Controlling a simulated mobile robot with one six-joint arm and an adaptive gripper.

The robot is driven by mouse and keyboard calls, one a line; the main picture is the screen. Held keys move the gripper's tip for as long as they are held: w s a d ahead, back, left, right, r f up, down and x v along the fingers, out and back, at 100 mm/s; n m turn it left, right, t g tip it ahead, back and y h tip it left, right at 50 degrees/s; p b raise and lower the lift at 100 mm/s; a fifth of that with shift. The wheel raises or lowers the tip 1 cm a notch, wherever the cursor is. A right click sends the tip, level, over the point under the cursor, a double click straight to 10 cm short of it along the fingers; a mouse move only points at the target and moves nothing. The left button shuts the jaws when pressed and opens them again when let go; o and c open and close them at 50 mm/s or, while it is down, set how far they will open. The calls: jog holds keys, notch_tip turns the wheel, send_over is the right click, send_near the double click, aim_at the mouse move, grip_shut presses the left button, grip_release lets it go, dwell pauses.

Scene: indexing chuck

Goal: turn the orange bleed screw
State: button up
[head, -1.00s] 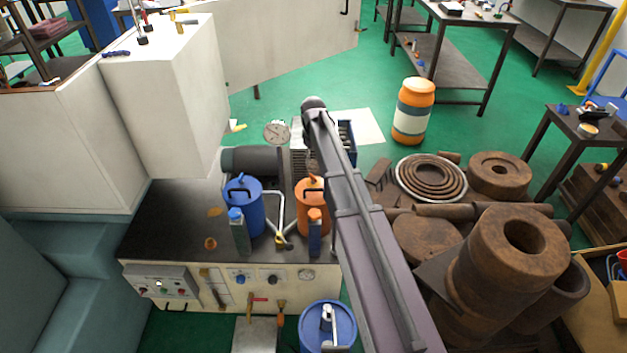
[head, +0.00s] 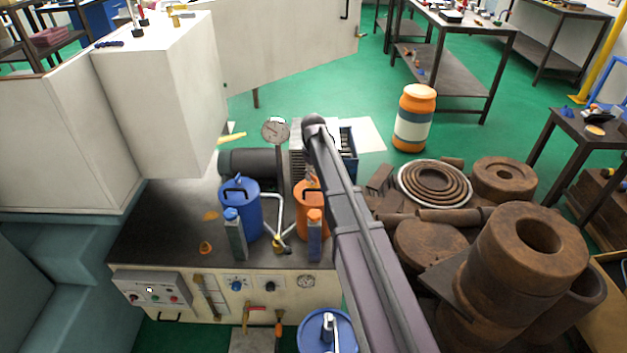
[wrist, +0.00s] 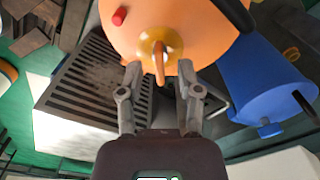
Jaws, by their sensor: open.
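In the wrist view an orange canister (wrist: 170,20) fills the top middle. A round brass fitting (wrist: 153,38) is on it, and a thin orange pin, seemingly the bleed screw (wrist: 160,66), sticks out of it toward my gripper (wrist: 158,78). My gripper is open, with one finger on each side of the pin's end and a visible gap on both sides. I cannot tell how deep the pin reaches between the fingertips. In the head view an orange canister (head: 304,198) stands on the bench, partly behind my arm. My gripper and the screw are hidden there.
A blue canister (wrist: 262,80) is close on the right in the wrist view, and a grey vented housing (wrist: 85,90) is on the left. In the head view a dial gauge (head: 275,131) rises behind the canisters. Rusty metal parts (head: 435,240) crowd the right.

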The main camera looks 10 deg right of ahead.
jog(key=shift+f, duration=0.4)
grip_shut()
jog(key=shift+n, duration=2.6)
grip_release()
